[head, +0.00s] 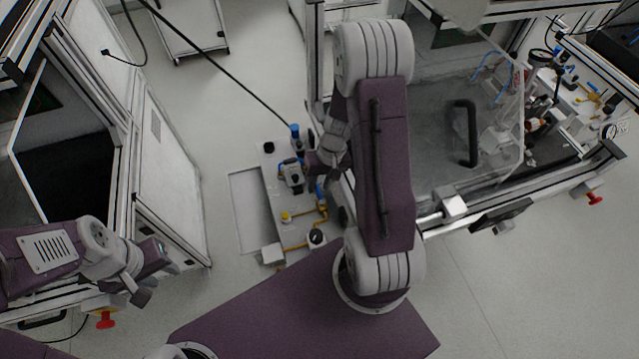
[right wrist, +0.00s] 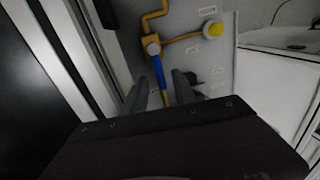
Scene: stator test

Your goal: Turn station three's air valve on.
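The air valve's blue lever (right wrist: 158,70) runs from a round grey hub along the yellow pipe (right wrist: 182,38) in the right wrist view. My right gripper (right wrist: 161,84) is open, with one grey finger on each side of the lever's lower end. I cannot tell whether either finger touches it. In the head view the blue lever (head: 319,191) shows on the white station panel (head: 272,190), partly hidden by my right arm. My left gripper (head: 150,275) is far left of the panel, away from the valve; its fingers are too unclear to judge.
A yellow knob (right wrist: 213,29) sits on a pipe branch beside the lever. A black round fitting (head: 316,237) and a grey device (head: 291,173) are also on the panel. A framed cabinet (head: 150,150) stands left; a clear-covered enclosure (head: 440,150) stands right.

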